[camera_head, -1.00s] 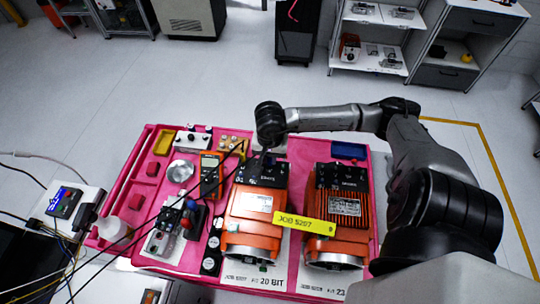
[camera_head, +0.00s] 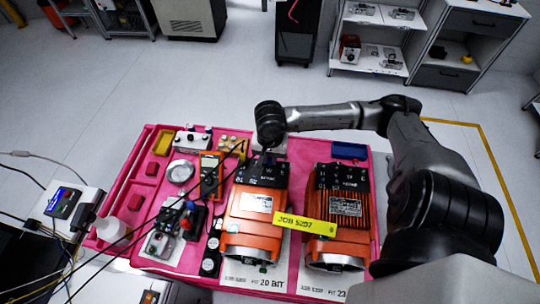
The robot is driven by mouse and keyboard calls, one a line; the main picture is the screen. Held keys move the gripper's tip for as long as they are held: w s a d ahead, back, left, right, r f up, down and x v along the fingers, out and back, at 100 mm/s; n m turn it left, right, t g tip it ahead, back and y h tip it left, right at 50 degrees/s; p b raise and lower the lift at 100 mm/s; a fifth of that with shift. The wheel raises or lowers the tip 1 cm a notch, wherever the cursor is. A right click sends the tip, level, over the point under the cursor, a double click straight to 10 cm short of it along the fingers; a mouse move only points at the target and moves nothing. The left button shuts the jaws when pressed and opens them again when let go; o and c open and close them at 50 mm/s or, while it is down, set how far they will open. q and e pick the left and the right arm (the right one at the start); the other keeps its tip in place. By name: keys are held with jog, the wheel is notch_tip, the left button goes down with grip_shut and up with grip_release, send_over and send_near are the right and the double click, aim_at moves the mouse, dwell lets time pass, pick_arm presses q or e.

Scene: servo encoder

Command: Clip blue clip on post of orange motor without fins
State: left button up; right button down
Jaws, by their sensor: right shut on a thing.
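The orange motor without fins (camera_head: 258,203) stands on the pink-topped bench, left of the orange motor with fins (camera_head: 341,207). A black terminal block (camera_head: 262,173) with posts sits at its far end. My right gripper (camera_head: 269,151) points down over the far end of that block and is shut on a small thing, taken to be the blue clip. The clip is mostly hidden by the gripper and too small to make out. I cannot tell whether it touches a post. My left gripper is not in view.
A yellow JOB 5207 strip (camera_head: 305,224) lies across both motors. A blue bin (camera_head: 349,151) is behind the finned motor. An orange multimeter (camera_head: 210,175), a metal dish (camera_head: 180,171) and cables crowd the left side. A white bottle (camera_head: 112,230) stands near the left edge.

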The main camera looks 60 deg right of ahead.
jog(key=shift+f, duration=0.2)
jog(key=c, duration=1)
grip_release()
jog(key=shift+r, duration=0.1)
jog(key=shift+r, duration=0.5)
jog(key=shift+r+p, duration=0.95)
jog(key=shift+r, duration=1)
jog(key=shift+r+p, duration=0.35)
jog(key=shift+r, duration=0.65)
